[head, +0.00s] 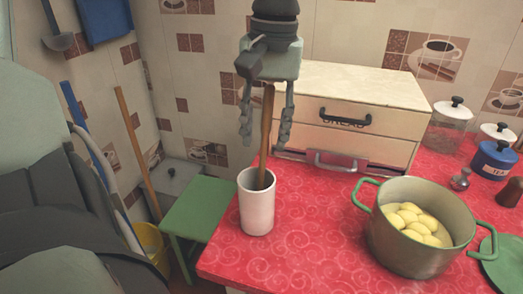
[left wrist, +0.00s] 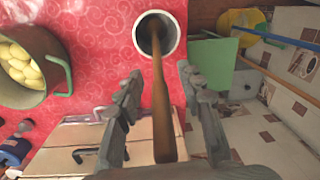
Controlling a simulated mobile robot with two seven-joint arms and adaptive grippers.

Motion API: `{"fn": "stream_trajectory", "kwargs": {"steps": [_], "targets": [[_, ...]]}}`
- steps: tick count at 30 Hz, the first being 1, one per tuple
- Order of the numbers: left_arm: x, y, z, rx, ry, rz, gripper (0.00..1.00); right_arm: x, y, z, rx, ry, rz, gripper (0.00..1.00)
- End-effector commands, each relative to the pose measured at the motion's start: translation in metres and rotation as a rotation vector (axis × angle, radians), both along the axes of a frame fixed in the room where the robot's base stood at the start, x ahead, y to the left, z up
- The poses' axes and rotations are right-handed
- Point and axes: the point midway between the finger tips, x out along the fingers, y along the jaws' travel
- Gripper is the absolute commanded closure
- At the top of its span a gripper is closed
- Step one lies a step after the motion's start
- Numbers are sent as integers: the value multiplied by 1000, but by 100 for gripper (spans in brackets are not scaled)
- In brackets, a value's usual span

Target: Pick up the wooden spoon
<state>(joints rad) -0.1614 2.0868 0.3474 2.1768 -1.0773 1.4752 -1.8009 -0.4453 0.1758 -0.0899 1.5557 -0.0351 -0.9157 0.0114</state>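The wooden spoon (head: 266,135) stands upright in a white cylindrical holder (head: 257,212) near the left corner of the red counter. Its lower end is hidden inside the holder. My left gripper (head: 264,135) is above the holder, pointing down, with its fingers spread on either side of the spoon's upper handle. In the left wrist view the handle (left wrist: 163,105) runs between the two open fingers (left wrist: 160,85), with gaps on both sides. The holder (left wrist: 165,20) shows beyond the fingertips. My right gripper is not in view.
A wooden bread box (head: 355,110) stands behind and right of the gripper. A green pot (head: 420,258) of potatoes is at the right, with jars (head: 452,125) behind it. A green stool (head: 198,215) stands left of the counter. The red counter (head: 315,230) between holder and pot is clear.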

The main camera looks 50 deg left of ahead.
Motion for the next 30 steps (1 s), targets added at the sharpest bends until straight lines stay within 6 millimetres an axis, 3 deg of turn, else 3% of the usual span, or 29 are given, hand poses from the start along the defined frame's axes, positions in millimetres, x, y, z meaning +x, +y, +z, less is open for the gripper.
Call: {"fn": "stream_trajectory", "kwargs": {"steps": [9, 18, 30], "targets": [[0, 0, -7, 1, -1, 0, 63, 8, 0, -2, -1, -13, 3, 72], [0, 0, -6, 1, -1, 0, 100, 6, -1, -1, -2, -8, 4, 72], [0, 0, -5, 1, -2, 0, 100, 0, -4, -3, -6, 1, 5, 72]]}}
